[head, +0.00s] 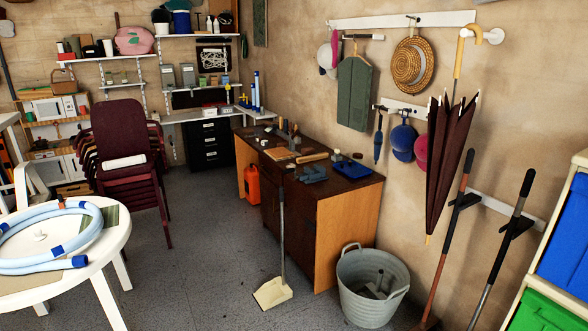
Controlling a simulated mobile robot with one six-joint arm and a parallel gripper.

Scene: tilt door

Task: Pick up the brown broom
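A long-handled tool with a brown-orange shaft (437,281) and black grip leans upright against the right wall, held in a black wall clip. Its lower end runs down to the bottom edge of the head view, just right of a metal bucket, and its head is mostly cut off. It looks like the brown broom. A second long tool with a grey shaft and black grip (510,230) stands to its right in another clip. My gripper is not in view.
A grey metal bucket (372,301) and a long-handled dustpan (272,293) stand before the wooden workbench (345,235). A closed brown umbrella (448,150) hangs above the brown shaft. A shelf with blue and green bins (565,235) stands far right. The middle floor is clear.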

